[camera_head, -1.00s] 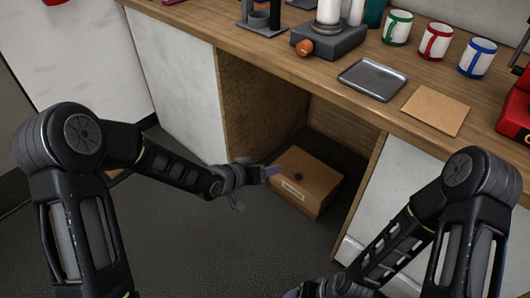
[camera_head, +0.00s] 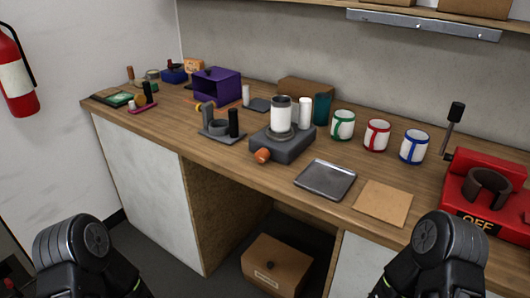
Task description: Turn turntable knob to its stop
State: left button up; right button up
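The turntable (camera_head: 284,143) is a dark grey block on the wooden counter, with a white cylinder (camera_head: 281,112) standing on its round top. Its orange knob (camera_head: 263,156) sticks out at the front left, toward the counter's front edge. Which way the knob is turned cannot be told. Only upper parts of my two arms show at the bottom left and bottom right. Both grippers are out of view, and nothing of mine touches the turntable or knob.
A metal tray (camera_head: 325,179) and brown square board (camera_head: 383,203) lie right of the turntable. Green (camera_head: 342,125), red (camera_head: 377,135) and blue (camera_head: 414,147) banded mugs stand behind. A grey stand (camera_head: 219,127) is on the left, a red press (camera_head: 487,192) far right. A cardboard box (camera_head: 276,264) sits below.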

aim_at(263, 155)
jog(key=z, duration=0.45)
jog(key=j+z, duration=0.15)
jog(key=z, duration=0.25)
jog(key=i+j+z, duration=0.1)
jog(key=z, duration=0.35)
jog(key=j+z, duration=0.1)
jog(key=z, duration=0.75)
jog(key=k+j+z, duration=0.25)
jog(key=j+z, duration=0.2)
jog(key=j, duration=0.25)
jog(key=k+j+z, duration=0.4)
jog(key=j, duration=0.2)
jog(key=k+j+z, duration=0.3)
jog(key=j+z, duration=0.15)
jog(key=k+j+z, duration=0.45)
jog(key=k+j, duration=0.25)
jog(key=k, duration=0.15)
jog(key=k+j, duration=0.2)
jog(key=k, duration=0.2)
jog(key=k+j, duration=0.25)
jog(key=k, duration=0.2)
